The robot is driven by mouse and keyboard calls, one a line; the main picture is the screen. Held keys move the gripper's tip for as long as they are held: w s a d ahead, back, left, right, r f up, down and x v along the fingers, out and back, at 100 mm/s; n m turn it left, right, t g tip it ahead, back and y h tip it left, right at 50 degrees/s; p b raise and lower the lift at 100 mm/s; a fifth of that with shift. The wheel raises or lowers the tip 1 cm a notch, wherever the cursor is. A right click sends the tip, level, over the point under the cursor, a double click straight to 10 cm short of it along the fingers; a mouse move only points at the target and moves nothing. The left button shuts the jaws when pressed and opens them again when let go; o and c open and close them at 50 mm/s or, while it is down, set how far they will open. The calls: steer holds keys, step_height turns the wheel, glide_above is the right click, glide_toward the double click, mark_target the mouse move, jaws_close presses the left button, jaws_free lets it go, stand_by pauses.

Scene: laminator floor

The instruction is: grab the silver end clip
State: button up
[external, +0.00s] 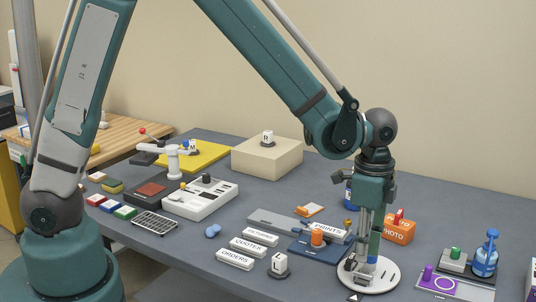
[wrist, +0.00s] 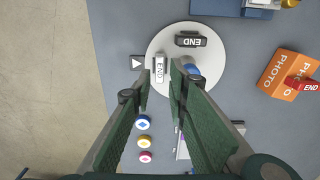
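The silver end clip (wrist: 160,68), pale and lettered END, stands on a round white disc (wrist: 214,58), near its left side in the wrist view. My gripper (wrist: 160,77) is open, with a green-padded finger on each side of the clip's near end. I cannot tell whether the fingers touch it. A dark END clip (wrist: 190,39) and a blue clip (wrist: 193,69), partly hidden by the right finger, share the disc. In the external view my gripper (external: 368,258) points down over the disc (external: 387,272), low near its surface; the silver clip is hard to make out there.
An orange PHOTO box (external: 399,231) with a red END clip (wrist: 304,84) stands to the right. A blue block with an orange knob (external: 317,237) is left of the disc.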

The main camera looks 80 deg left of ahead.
mark_target(362, 271)
steer(key=shift+f, duration=0.3)
steer(key=shift+f, duration=0.1)
steer(key=shift+f, duration=2.5)
steer(key=shift+c, duration=0.2)
steer(key=c, duration=0.4)
steer(key=shift+r, duration=0.15)
steer(key=shift+r, duration=4.85)
